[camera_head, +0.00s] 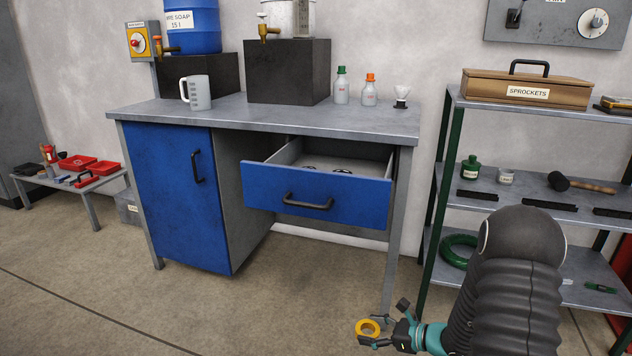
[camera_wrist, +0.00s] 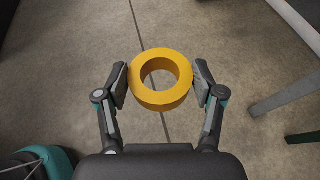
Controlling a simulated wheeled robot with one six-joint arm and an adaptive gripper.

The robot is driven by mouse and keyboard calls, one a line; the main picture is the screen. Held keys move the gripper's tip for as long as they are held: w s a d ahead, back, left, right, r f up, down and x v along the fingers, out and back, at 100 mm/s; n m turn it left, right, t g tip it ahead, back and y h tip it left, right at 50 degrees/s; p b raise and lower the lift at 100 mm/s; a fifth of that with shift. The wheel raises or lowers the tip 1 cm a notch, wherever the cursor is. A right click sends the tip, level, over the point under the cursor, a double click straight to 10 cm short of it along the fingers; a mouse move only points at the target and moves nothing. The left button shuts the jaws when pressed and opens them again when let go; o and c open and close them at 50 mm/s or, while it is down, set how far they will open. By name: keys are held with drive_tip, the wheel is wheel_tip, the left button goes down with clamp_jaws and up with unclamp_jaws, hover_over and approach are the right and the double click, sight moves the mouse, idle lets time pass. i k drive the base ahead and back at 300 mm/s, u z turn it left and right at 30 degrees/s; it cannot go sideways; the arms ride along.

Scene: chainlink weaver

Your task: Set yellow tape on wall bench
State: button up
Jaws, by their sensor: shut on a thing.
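The yellow tape (camera_head: 368,328) is a ring-shaped roll. My gripper (camera_head: 388,324) is shut on it and holds it over the floor, low in front of the blue bench. In the wrist view the yellow tape (camera_wrist: 160,98) sits between the two fingers of my gripper (camera_wrist: 160,82), which press on its outer sides. The wall bench (camera_head: 300,114) has a grey top, a blue door on the left and a blue drawer (camera_head: 318,194) pulled open on the right. The tape is apart from the bench, below and in front of its top.
The front strip and middle of the top are clear. A shelf rack (camera_head: 437,180) stands at the right.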

sight(352, 120)
drive_tip(key=z, duration=0.3)
drive_tip(key=i, duration=0.2)
drive_tip(key=z, duration=2.25)
drive_tip(key=i, duration=0.95)
drive_tip(key=u, duration=3.35)
drive_tip(key=i, duration=0.1)
drive_tip(key=z, duration=0.25)
